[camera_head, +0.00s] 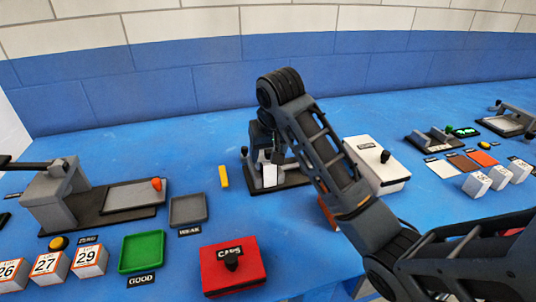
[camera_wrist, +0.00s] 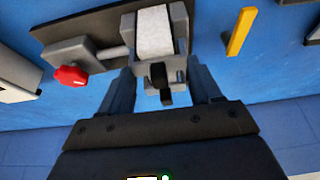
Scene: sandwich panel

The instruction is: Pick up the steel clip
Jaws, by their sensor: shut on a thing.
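The steel clip (camera_wrist: 178,75) appears in the wrist view as a small grey block with a black tab. It lies between the two fingers of my gripper (camera_wrist: 161,78), which is shut on it. The clip is at the near end of a pale panel (camera_wrist: 154,30) in a dark-based fixture (camera_wrist: 75,22); I cannot tell whether it still touches the panel. In the head view my gripper (camera_head: 265,155) points down over this fixture, by the white panel face (camera_head: 270,176). The clip is too small and covered to make out there.
A yellow bar (camera_head: 223,176) lies left of the fixture; a red knob (camera_wrist: 70,76) sticks out beside it. A white box (camera_head: 376,165) stands close on the right, partly behind my arm. A grey tray (camera_head: 188,209), green tray (camera_head: 142,252) and red CAPS box (camera_head: 233,277) are nearer.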

